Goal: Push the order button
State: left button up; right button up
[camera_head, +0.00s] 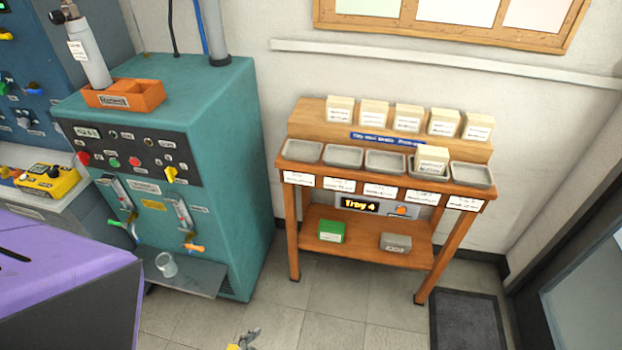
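A small panel (372,206) under the front edge of the wooden stand reads "Tray 4" on a dark display. An orange button-like spot (401,210) sits at the panel's right end; I cannot read a label that names it as the order button. The tip of a grey gripper with a yellow part, apparently my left gripper (247,337), shows at the bottom edge, well below and left of the panel and apart from it. Too little of it shows to tell its opening. My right gripper is not in view.
The wooden stand (343,181) holds grey trays, cream boxes and white labels; a green box (331,231) and grey box (395,242) lie on its lower shelf. A teal machine (215,130) stands left, a purple-topped object (60,262) nearer. Floor before the stand is clear.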

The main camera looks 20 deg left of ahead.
pick_arm(q)
jog(key=shift+w+d, duration=0.1)
jog(key=shift+w, duration=0.1)
jog(key=shift+s, duration=0.1)
jog(key=shift+c, duration=0.5)
grip_shut()
dwell(1.1)
